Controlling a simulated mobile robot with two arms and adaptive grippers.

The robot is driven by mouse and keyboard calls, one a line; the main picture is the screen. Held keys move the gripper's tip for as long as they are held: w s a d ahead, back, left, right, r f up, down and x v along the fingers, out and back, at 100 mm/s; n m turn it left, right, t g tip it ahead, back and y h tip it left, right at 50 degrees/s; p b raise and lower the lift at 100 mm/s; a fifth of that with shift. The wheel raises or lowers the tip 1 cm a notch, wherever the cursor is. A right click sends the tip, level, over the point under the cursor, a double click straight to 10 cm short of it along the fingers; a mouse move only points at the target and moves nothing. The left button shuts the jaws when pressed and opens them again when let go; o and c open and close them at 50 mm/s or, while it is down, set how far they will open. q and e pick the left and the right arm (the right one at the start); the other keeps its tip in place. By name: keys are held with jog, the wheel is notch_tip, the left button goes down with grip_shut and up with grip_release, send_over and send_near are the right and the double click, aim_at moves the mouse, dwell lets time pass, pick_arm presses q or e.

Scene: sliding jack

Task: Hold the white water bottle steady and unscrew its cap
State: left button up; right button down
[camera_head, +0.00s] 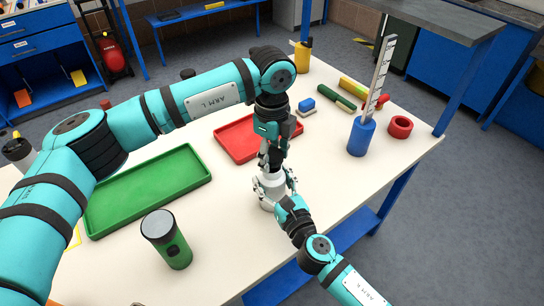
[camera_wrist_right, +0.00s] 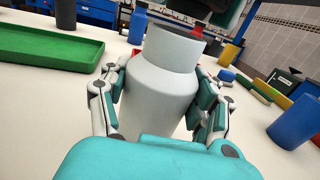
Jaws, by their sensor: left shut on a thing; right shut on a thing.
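The white water bottle (camera_head: 267,203) stands upright on the table, and its pale body and shoulder fill the middle of the right wrist view (camera_wrist_right: 160,92). My right gripper (camera_head: 272,186) is shut around the bottle's body, with one finger on each side in the right wrist view (camera_wrist_right: 160,100). My left gripper (camera_head: 270,164) points straight down over the bottle's top and is shut on the cap. The cap is mostly hidden by the left fingers in the head view. In the right wrist view a dark band (camera_wrist_right: 180,33) shows at the bottle's top, under the left gripper.
A green tray (camera_head: 150,190) lies to the left and a red tray (camera_head: 235,150) behind. A blue holder (camera_head: 361,137), red ring (camera_head: 400,127) and yellow bottle (camera_head: 303,55) stand to the right and back.

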aim_at(272, 155)
pick_arm(q)
jog(key=shift+r, duration=0.35)
jog(key=shift+r, duration=1.9)
pick_arm(e)
jog(key=shift+c, duration=0.9)
grip_release()
